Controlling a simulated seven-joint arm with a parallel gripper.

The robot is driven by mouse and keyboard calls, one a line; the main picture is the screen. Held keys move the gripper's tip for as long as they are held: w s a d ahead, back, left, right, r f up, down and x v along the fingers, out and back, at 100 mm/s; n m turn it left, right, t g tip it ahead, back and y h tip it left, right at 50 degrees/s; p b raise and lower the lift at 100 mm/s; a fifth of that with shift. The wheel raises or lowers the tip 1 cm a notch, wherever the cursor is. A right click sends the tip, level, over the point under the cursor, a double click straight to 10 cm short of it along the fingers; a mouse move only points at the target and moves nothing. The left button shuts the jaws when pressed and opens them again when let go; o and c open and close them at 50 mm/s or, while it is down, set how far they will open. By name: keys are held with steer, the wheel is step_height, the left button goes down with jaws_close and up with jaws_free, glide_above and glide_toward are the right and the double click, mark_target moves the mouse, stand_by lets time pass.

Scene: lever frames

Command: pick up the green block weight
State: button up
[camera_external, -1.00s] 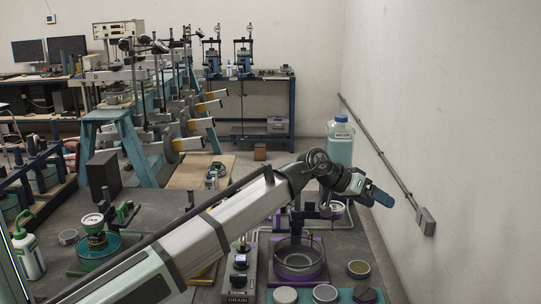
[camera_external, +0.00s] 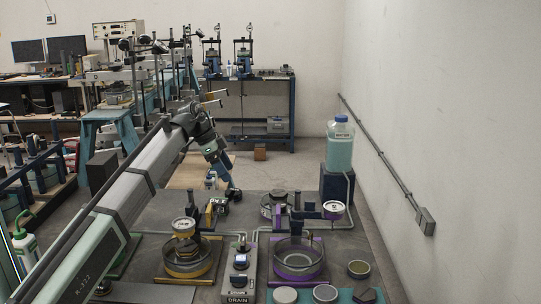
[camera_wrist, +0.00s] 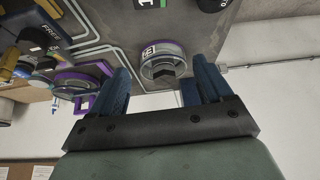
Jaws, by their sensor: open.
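My gripper (camera_external: 229,174) hangs left of centre in the external view, pointing down and to the right. In the wrist view its two blue fingers (camera_wrist: 160,66) are spread apart, with nothing held between them. No block that I can clearly identify as the green block weight shows. A piece with a green face and a white mark (camera_wrist: 150,3) is cut off by the top edge of the wrist view; I cannot tell what it is. My arm hides part of the left bench in the external view.
A purple-ringed apparatus (camera_external: 298,264) and a yellow-ringed one (camera_external: 190,262) stand on the bench, with a drain box (camera_external: 239,270) between them. A teal mat (camera_external: 342,299) holds round containers and a dark block (camera_external: 366,296). A teal-filled bottle (camera_external: 341,150) stands near the right wall.

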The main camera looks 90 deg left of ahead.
steer(key=m, duration=0.1)
glide_toward(216, 200)
step_height(216, 200, up, 3)
steer(key=shift+g+h, duration=0.3)
steer(key=shift+g, duration=0.1)
steer(key=x, duration=0.6)
steer(key=a+x, duration=0.1)
steer(key=x, duration=0.2)
steer(key=shift+s, duration=0.1)
steer(key=shift+d+x, duration=0.15)
steer(key=shift+x, duration=1.15)
steer(key=shift+d+x, duration=0.2)
steer(key=shift+x, duration=1.1)
steer(key=shift+s, duration=0.1)
jaws_close()
